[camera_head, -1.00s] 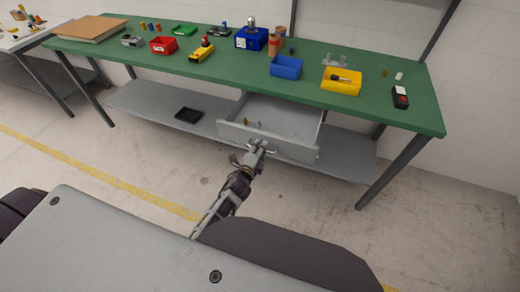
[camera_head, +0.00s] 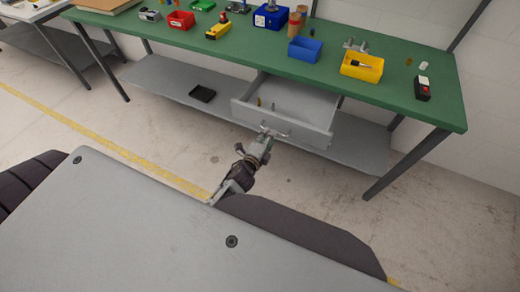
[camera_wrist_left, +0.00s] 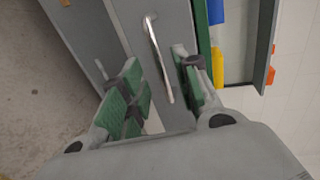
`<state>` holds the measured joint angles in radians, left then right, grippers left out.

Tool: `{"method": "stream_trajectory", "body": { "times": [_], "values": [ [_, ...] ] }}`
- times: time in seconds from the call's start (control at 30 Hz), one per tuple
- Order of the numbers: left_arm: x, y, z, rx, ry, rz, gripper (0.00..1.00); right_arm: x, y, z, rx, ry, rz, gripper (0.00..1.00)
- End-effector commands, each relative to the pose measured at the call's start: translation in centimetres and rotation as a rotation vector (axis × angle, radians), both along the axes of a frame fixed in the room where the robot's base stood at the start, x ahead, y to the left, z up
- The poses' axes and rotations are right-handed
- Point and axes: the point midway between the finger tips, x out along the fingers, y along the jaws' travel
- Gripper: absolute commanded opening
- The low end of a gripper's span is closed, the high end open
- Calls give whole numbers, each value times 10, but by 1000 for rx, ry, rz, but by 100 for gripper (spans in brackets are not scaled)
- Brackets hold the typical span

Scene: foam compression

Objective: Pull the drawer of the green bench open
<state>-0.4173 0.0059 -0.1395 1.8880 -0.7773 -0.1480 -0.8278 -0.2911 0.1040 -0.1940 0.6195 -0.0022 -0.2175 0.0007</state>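The green bench (camera_head: 390,92) stands ahead of me with its grey drawer (camera_head: 285,133) pulled out; the inside shows, with a few small items in it. The drawer's silver bar handle is on the front panel and shows clearly in the left wrist view (camera_wrist_left: 157,55). My left gripper (camera_head: 267,133) is at the handle. In the left wrist view its green-padded fingers (camera_wrist_left: 158,78) are apart, one on each side of the bar, with gaps visible. Whether either finger touches the bar cannot be told. My right gripper is not in view.
A blue bin (camera_head: 305,49), a yellow bin (camera_head: 362,67) and a red bin (camera_head: 181,20) stand on the bench top. A lower shelf (camera_head: 165,83) holds a black tray (camera_head: 202,93). Bench legs stand at both sides. The floor in front is clear, with a yellow line.

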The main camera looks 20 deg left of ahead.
Motion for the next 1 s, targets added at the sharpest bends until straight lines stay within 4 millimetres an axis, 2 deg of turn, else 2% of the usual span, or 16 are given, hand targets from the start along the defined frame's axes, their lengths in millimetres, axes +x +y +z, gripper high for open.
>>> {"method": "stream_trajectory", "body": {
  "times": [0.7,1.0],
  "values": [
    [-58,2,11,-1,2,1,32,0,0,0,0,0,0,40],
    [-70,3,14,-1,2,1,32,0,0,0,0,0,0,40]
  ]
}}
